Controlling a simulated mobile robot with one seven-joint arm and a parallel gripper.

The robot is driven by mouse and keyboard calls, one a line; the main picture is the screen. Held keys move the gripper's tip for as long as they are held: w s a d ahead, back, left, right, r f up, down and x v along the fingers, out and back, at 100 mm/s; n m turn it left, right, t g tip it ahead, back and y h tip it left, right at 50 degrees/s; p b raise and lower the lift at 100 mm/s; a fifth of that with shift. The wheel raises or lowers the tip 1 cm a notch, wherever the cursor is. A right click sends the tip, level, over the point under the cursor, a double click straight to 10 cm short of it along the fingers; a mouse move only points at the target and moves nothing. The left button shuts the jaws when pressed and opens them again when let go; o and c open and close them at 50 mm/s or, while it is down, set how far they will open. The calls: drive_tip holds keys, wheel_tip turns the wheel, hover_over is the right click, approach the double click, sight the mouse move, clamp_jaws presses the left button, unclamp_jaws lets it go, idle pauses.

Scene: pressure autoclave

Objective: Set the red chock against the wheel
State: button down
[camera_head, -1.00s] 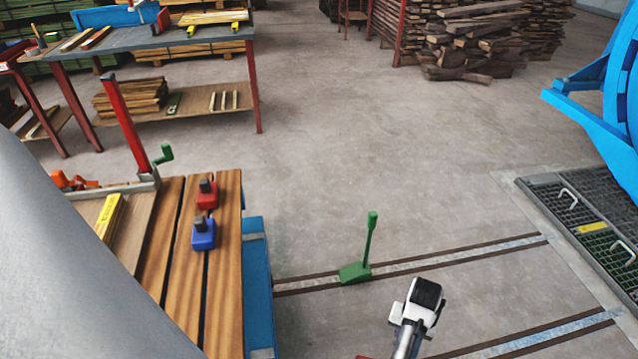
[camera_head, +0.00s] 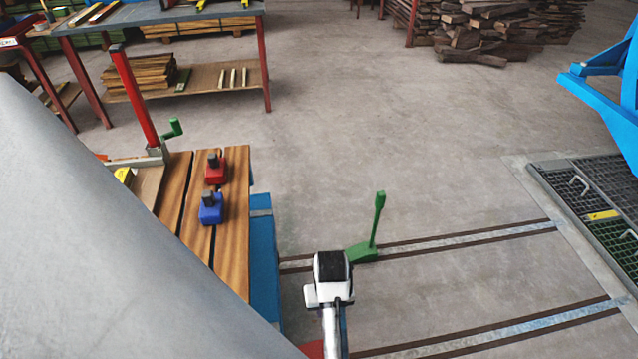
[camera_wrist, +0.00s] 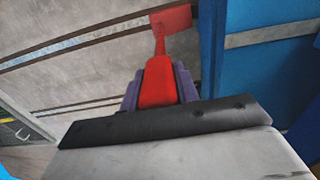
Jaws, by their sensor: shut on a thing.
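The red chock (camera_wrist: 170,18) shows in the wrist view as a red block with a long handle. My gripper (camera_wrist: 158,84) is shut on the handle, with a purple finger on each side. The block end points away from the wrist, beside the blue cart body (camera_wrist: 258,65). A red patch (camera_head: 312,349), probably the chock, shows at the bottom edge of the head view. The cart's blue side (camera_head: 263,240) also shows there. I cannot make out the wheel in either view. I cannot tell whether the chock touches the floor or rail.
A green chock with an upright handle (camera_head: 363,252) stands on the far rail (camera_head: 460,238). The near rail (camera_head: 500,335) runs parallel. Red (camera_head: 216,168) and blue (camera_head: 211,210) blocks sit on the cart's wooden deck (camera_head: 232,245).

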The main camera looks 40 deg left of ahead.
wheel_tip(320, 180, down, 19)
drive_tip(key=shift+r, duration=0.2)
idle(0.3)
drive_tip(key=shift+f, duration=0.1)
drive_tip(key=c, duration=1)
unclamp_jaws()
drive_tip(key=shift+f, duration=0.1)
drive_tip(key=shift+c, duration=0.2)
